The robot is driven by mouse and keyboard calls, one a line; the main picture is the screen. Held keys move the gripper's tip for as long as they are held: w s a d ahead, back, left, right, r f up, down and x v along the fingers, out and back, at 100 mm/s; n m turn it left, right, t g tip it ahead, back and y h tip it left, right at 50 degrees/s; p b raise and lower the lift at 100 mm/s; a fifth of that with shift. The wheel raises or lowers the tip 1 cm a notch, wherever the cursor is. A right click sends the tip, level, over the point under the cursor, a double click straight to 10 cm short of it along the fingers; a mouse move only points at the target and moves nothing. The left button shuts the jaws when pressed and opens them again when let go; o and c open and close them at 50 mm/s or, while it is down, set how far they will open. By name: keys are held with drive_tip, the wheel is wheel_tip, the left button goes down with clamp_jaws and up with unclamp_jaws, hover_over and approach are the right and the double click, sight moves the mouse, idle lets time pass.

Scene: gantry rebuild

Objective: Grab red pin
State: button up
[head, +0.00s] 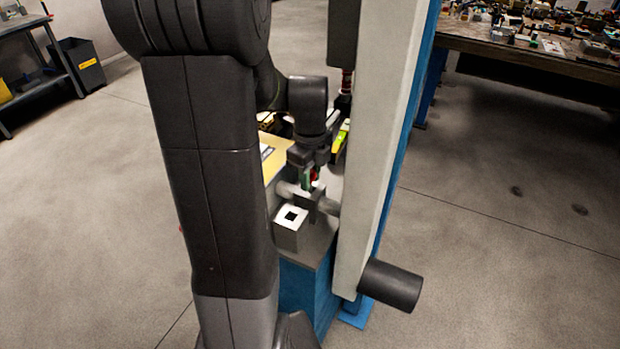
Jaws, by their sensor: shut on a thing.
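My gripper (311,180) is in the middle of the head view, pointing down over the blue-sided stand. It is shut on a small red thing, which I take to be the red pin (315,175).
A pale block with a square black hole (291,217) stands at the stand's (312,290) front. A grey column (372,150) rises close on the right, with a black cylinder (390,285) jutting out. A cluttered bench (540,57) is far right; open floor lies around.

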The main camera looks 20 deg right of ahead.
drive_tip(key=shift+r, duration=0.1)
wheel_tip(320, 180, up, 7)
drive_tip(key=shift+f+b, duration=0.1)
drive_tip(key=shift+b, duration=0.3)
drive_tip(key=s+a+b, duration=0.3)
drive_tip(key=s+a, duration=0.9)
drive_tip(key=s, duration=0.1)
drive_tip(key=shift+a, duration=0.2)
